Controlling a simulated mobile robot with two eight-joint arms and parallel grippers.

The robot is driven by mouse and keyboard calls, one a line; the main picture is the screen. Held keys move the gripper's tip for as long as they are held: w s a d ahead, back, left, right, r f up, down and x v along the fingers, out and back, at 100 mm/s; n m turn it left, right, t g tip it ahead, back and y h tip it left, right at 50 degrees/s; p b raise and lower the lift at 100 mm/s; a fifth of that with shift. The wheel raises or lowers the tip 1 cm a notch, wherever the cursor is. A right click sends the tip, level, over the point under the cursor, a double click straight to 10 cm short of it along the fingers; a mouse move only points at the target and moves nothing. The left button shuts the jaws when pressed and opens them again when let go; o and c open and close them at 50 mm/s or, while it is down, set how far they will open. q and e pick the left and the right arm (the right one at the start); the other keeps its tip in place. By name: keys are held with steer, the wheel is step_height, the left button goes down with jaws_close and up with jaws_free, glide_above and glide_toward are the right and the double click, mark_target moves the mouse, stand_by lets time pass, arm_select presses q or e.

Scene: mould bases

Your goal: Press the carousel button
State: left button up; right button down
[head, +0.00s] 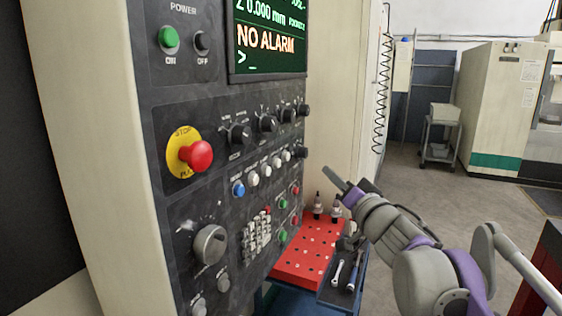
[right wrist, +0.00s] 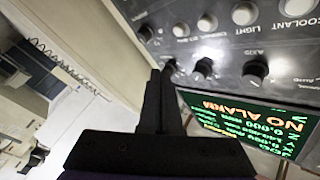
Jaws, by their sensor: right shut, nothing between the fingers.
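The machine's control panel (head: 218,121) fills the left of the head view. A row of round buttons crosses it: a blue button (head: 238,189), several white buttons (head: 265,171) and a dark one (head: 302,152) at the far end. No carousel label is readable. My right gripper (head: 336,180) is shut and empty, to the right of the panel's far edge. In the right wrist view its closed fingertips (right wrist: 161,74) point toward the panel, near a black knob (right wrist: 171,67) in the picture; contact cannot be told. White buttons (right wrist: 207,22) lie beyond. My left gripper is out of view.
A red emergency stop (head: 197,155) and a grey dial (head: 210,244) stick out of the panel. Below my right arm are a red tool rack (head: 300,262) and wrenches (head: 337,271). A grey cart (head: 441,135) stands farther back on open floor.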

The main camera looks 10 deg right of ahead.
mark_target(277, 163)
steer(key=shift+s+a, duration=0.1)
steer(key=shift+s, duration=0.15)
steer(key=w+a+p, duration=0.2)
steer(key=w+a, duration=0.3)
steer(key=a, duration=0.2)
steer(key=shift+a+p, duration=0.15)
steer(key=shift+p, duration=0.25)
steer(key=shift+w+r, duration=0.1)
stand_by(1.8)
steer(key=shift+w+a, duration=0.25)
steer(key=shift+a, duration=0.05)
